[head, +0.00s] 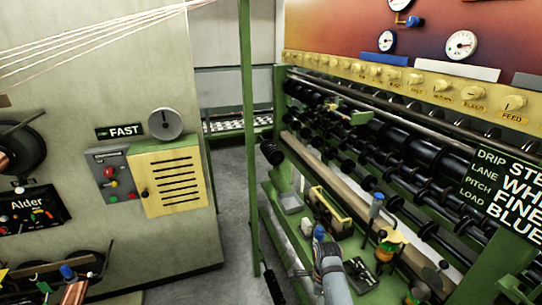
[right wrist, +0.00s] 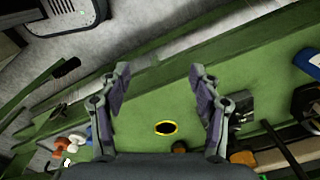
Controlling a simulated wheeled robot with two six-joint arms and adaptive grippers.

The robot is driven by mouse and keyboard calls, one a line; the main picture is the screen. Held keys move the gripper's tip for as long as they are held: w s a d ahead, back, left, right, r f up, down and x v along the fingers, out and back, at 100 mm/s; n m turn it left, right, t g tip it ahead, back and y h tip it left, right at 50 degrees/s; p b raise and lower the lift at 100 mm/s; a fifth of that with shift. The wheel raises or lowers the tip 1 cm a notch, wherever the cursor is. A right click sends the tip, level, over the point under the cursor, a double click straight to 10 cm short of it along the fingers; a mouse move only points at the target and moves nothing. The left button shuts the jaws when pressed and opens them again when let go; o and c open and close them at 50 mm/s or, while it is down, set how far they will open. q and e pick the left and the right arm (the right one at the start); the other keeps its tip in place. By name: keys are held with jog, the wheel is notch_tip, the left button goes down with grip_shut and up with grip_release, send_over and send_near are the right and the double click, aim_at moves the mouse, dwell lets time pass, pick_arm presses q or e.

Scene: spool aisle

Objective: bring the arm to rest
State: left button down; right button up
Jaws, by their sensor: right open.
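My right gripper (right wrist: 158,76) is open in the right wrist view, its two fingers spread apart with nothing between them. In the head view my right arm comes up from the bottom edge and reaches over the green bench (head: 347,245) of the machine. The fingers are hard to make out there. My left gripper is not in view.
A green post (head: 248,130) stands left of the bench. Rows of black rollers (head: 400,150) line the machine. The grey aisle floor (head: 232,200) looks clear.

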jog(key=s+d+f+n+b, duration=0.1)
jog(key=s+d+f+n, duration=0.3)
jog(key=s+f, duration=0.75)
jog(key=s+d+f+n+b, duration=0.1)
jog(key=s+f+n, duration=0.6)
jog(key=f, duration=0.9)
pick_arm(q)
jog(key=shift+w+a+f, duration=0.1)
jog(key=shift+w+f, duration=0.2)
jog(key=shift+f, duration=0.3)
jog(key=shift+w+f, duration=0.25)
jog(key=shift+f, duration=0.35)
pick_arm(e)
jog(key=s+d+f+n, duration=0.2)
jog(key=s+f+n, duration=0.1)
jog(key=s, duration=0.5)
jog(key=s+d+f+n, duration=0.3)
jog(key=s, duration=0.5)
jog(key=s+d+f+n+t, duration=0.1)
jog(key=s+d+f+n, duration=0.1)
jog(key=s, duration=0.6)
jog(key=shift+d+f+n+h, duration=0.3)
jog(key=shift+d+f+n, duration=0.15)
jog(key=shift+f, duration=0.35)
